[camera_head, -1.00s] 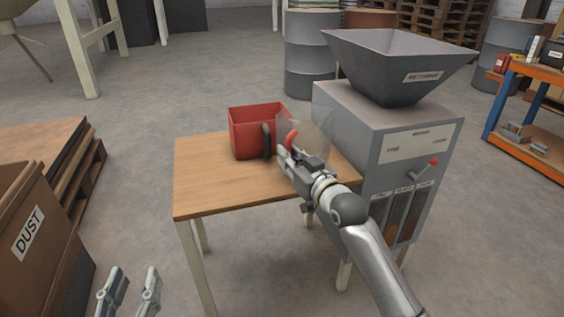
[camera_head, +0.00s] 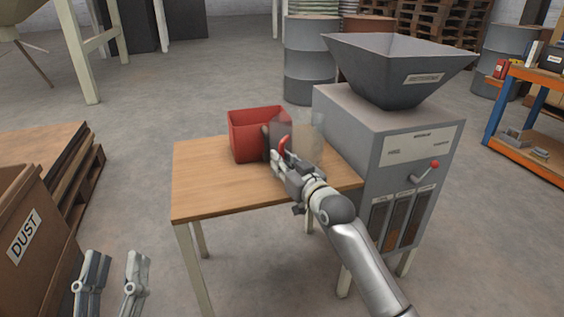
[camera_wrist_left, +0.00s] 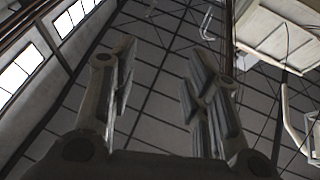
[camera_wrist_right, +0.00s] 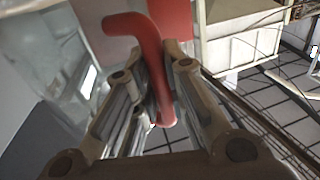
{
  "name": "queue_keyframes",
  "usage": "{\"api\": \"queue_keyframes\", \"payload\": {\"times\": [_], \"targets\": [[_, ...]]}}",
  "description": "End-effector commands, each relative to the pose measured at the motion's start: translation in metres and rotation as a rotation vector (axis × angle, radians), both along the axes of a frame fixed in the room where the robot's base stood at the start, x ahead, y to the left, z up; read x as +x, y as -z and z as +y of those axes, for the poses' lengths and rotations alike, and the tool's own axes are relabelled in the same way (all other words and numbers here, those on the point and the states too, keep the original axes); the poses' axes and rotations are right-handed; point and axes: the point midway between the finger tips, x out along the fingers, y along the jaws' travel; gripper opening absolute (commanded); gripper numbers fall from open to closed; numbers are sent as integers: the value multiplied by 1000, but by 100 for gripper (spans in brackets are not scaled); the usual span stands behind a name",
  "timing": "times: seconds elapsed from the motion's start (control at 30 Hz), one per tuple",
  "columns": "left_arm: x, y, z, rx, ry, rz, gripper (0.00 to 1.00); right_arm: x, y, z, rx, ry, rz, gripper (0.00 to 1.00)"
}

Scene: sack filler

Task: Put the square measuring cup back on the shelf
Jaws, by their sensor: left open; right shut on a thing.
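A clear, see-through cup (camera_head: 308,126) with a red handle (camera_wrist_right: 150,55) is at my right gripper (camera_head: 280,158). My left gripper (camera_head: 106,286) is open and empty at the lower left.
A grey filling machine (camera_head: 395,150) with a hopper (camera_head: 400,65) stands against the table's right side. An orange-and-blue shelf (camera_head: 535,145) with small items is at the far right. A brown dust bin (camera_head: 30,240) is at the left. The table's front left is clear.

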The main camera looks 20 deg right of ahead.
Motion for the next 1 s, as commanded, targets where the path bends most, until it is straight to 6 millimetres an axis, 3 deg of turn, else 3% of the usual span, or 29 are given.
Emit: {"api": "queue_keyframes", "payload": {"times": [0.03, 0.07, 0.2, 0.67, 1.0], "targets": [[0, 0, 0, -1, 0, -2, 44, 0, 2, 0, -1, 0, 0, 0], [0, 0, 0, -1, 0, -3, 44, 0, 3, 0, 0, 0, 2, 15], [0, 0, 0, -1, 0, -3, 44, 0, 2, 0, 0, 0, 2, 33], [2, 2, 0, 4, -1, 18, 44, -5, -1, -2, -1, 1, 1, 34], [16, 50, 4, 79, -18, 290, 44, -47, -1, -11, -2, 1, 4, 34]]}}
